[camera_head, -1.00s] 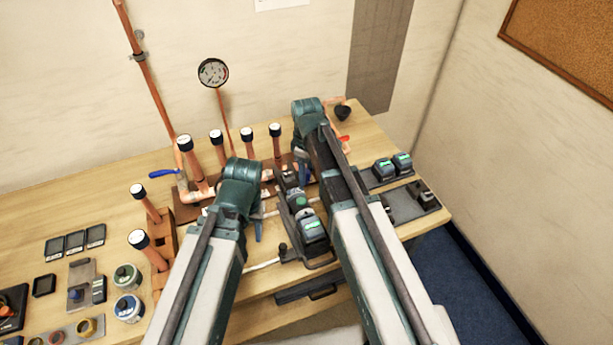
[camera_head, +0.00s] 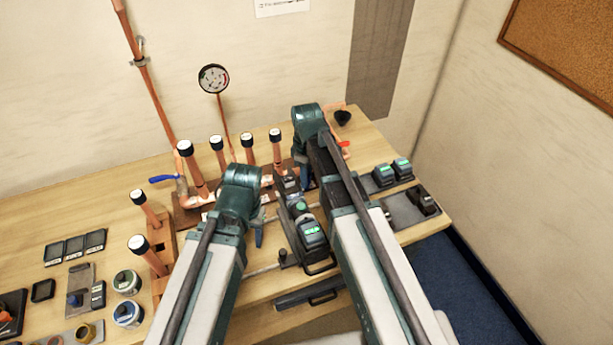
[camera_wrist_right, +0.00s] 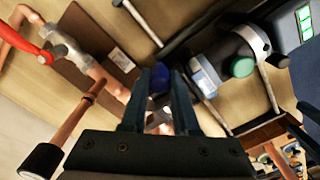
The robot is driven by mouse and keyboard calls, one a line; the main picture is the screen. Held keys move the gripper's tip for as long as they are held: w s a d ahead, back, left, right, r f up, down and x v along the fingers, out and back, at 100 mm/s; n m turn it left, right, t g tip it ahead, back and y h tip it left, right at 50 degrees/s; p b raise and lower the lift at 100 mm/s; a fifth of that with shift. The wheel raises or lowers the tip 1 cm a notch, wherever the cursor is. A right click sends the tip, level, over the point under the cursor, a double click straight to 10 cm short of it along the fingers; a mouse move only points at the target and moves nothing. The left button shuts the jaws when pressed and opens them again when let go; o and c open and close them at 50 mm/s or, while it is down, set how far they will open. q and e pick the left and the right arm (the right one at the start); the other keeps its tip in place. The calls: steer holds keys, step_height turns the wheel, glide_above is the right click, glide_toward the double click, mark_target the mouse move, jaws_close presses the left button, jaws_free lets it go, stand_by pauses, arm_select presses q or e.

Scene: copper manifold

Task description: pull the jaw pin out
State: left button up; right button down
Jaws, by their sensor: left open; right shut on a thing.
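The press tool (camera_head: 296,215) lies on the bench between my two arms, with a green button and a lit green battery display. In the right wrist view its green button (camera_wrist_right: 242,67) and grey-blue head part (camera_wrist_right: 205,76) are right of my fingers. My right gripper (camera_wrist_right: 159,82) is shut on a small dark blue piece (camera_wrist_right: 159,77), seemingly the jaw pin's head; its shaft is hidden. Whether the pin is still in the jaw cannot be told. My left gripper (camera_head: 259,234) is open and empty, left of the tool.
Copper pipes with white-topped dark caps (camera_head: 216,142) stand behind my left gripper. A pressure gauge (camera_head: 213,78) is at the wall. Two batteries (camera_head: 384,174) sit on a charger at right. Small tins and dark tiles (camera_head: 75,245) are at left. A red-handled valve (camera_wrist_right: 45,57) is near my right gripper.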

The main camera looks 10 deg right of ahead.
steer(key=shift+d, duration=0.1)
stand_by(0.8)
steer(key=d, duration=0.2)
steer(key=w+d, duration=0.1)
steer(key=d, duration=0.2)
steer(key=shift+d, duration=0.1)
steer(key=c, duration=0.7)
jaws_free()
steer(key=shift+o, duration=0.2)
steer(key=shift+r, duration=0.1)
step_height(320, 180, up, 14)
steer(key=p, duration=1.4)
steer(key=shift+f, duration=0.2)
